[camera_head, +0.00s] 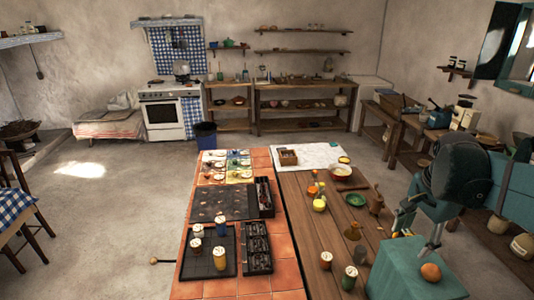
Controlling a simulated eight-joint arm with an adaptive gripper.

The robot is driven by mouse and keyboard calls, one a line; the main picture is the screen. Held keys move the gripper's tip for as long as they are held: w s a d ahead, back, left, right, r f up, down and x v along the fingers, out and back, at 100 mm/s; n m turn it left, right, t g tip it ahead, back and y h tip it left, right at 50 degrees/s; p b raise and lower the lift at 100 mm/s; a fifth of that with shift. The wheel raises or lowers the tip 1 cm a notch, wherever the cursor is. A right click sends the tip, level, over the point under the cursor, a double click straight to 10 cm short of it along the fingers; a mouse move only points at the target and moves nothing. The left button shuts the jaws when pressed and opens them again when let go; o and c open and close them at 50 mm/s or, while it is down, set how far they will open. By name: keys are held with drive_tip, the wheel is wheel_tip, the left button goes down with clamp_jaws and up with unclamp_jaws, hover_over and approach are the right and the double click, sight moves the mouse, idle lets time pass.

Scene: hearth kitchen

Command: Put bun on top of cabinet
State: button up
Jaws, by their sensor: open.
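A round orange-brown bun (430,272) sits on the flat top of a teal block-like piece (398,272) at the lower right. I cannot tell for certain whether this teal piece is the cabinet. My gripper (433,244) hangs below the dark bulky end of my arm, just above and behind the bun. Its slim grey fingers are small in the picture and partly hidden by the arm. It is open and does not hold the bun.
A wooden counter (314,229) left of the teal piece bears jars, a bowl (341,171) and a green plate (355,199). A tiled counter (283,252) with dark trays adjoins it. A stove (161,118) and shelves stand at the back. Open floor lies left.

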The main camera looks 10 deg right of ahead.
drive_tip(key=s+a+n+t, duration=0.2)
drive_tip(key=a+n, duration=0.6)
drive_tip(key=a, duration=0.4)
drive_tip(key=s+a+n+t, duration=0.2)
drive_tip(key=a+n, duration=0.6)
drive_tip(key=a, duration=0.5)
drive_tip(key=shift+f+n+t+y, duration=0.3)
drive_tip(key=shift+f+t+y, duration=0.1)
drive_tip(key=shift+t, duration=0.4)
drive_tip(key=shift+s+f, duration=0.1)
drive_tip(key=shift+f, duration=0.05)
